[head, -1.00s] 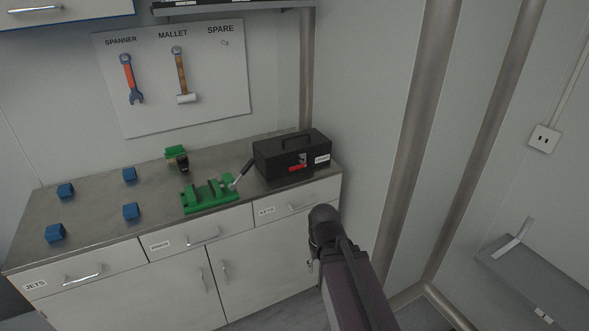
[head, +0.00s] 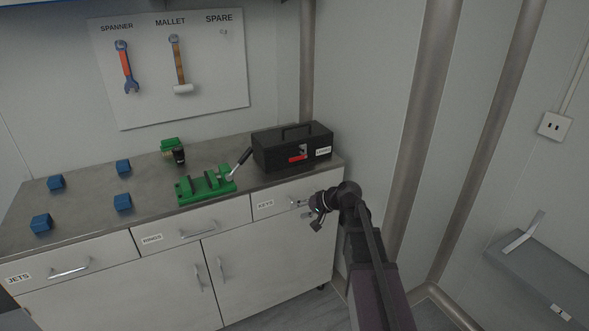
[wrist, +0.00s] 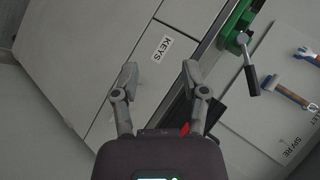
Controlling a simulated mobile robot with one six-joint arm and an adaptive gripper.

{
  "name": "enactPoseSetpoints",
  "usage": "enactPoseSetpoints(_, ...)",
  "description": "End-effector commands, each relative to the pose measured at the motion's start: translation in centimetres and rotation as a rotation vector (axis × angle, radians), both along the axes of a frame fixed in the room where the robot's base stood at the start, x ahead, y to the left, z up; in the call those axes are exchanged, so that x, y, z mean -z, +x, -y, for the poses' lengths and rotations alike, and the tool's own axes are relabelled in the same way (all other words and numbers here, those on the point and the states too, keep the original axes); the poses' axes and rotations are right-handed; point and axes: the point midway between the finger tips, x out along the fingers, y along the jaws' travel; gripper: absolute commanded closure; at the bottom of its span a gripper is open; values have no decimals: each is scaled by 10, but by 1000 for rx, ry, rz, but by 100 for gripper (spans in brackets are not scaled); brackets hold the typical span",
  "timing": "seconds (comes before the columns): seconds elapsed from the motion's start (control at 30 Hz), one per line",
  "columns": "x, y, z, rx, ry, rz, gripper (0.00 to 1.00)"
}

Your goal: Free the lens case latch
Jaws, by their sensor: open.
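The black lens case (head: 275,151) stands at the right end of the worktop, with a handle on its lid. A red latch (head: 298,158) with a grey metal part sits on its front, left of a white label. My gripper (head: 314,212) is in front of the drawer marked KEYS, below and in front of the case. In the wrist view my gripper (wrist: 158,80) has its two fingers apart with nothing between them. A small dark and red part shows behind its right finger, mostly hidden.
A green vise (head: 207,187) with a black-tipped lever stands just left of the case. Several blue blocks (head: 123,202) and a green item (head: 170,145) lie farther left. A spanner (head: 126,68) and a mallet (head: 179,65) hang on the wall board.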

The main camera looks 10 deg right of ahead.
Motion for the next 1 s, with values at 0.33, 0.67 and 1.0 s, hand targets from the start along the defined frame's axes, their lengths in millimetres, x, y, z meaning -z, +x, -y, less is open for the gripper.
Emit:
enactPoseSetpoints(0.33,-21,107,63,237,432,170,43)
enactPoseSetpoints(0.67,-41,145,109,359,644,241,43)
enactPoseSetpoints(1.0,-44,146,111,365,657,245,43)
